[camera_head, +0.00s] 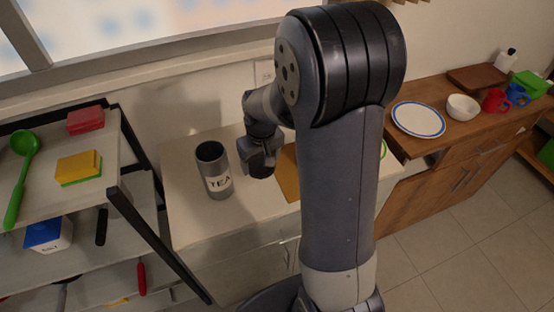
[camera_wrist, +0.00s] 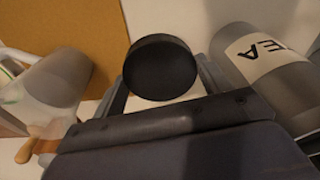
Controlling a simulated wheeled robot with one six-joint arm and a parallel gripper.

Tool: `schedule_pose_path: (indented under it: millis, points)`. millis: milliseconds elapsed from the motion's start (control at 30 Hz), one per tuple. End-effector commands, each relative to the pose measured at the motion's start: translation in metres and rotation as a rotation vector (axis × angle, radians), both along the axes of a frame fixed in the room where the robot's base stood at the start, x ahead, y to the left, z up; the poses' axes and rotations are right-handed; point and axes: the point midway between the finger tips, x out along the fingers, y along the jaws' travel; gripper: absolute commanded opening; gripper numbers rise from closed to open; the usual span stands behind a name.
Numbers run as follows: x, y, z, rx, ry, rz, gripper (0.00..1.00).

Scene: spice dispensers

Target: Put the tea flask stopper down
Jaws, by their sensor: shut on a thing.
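The tea flask (camera_head: 213,172) is a grey cylinder labelled TEA. It stands upright and open on the white counter, just left of my gripper (camera_head: 262,163). In the wrist view the flask (camera_wrist: 265,75) shows at the upper right, with part of its label. My gripper (camera_wrist: 160,85) is shut on the round, black stopper (camera_wrist: 160,68), which sits between its two fingers. The stopper is apart from the flask.
A tan board (camera_head: 288,174) lies on the counter right of my gripper, partly behind my arm. A translucent container (camera_wrist: 52,82) shows at left in the wrist view. A shelf rack (camera_head: 140,205) stands left of the counter. Bare counter (camera_head: 205,222) lies in front of the flask.

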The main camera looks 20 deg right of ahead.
Motion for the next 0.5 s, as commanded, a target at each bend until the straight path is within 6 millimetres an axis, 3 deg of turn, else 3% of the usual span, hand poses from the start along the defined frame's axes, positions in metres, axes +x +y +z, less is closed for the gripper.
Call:
schedule_pose_path:
  millis: [300,500]
  points:
    - [-0.028,0.000,0.030,0.003,-0.008,0.171,0.53]
    - [-0.039,0.001,0.039,0.005,-0.003,0.225,0.53]
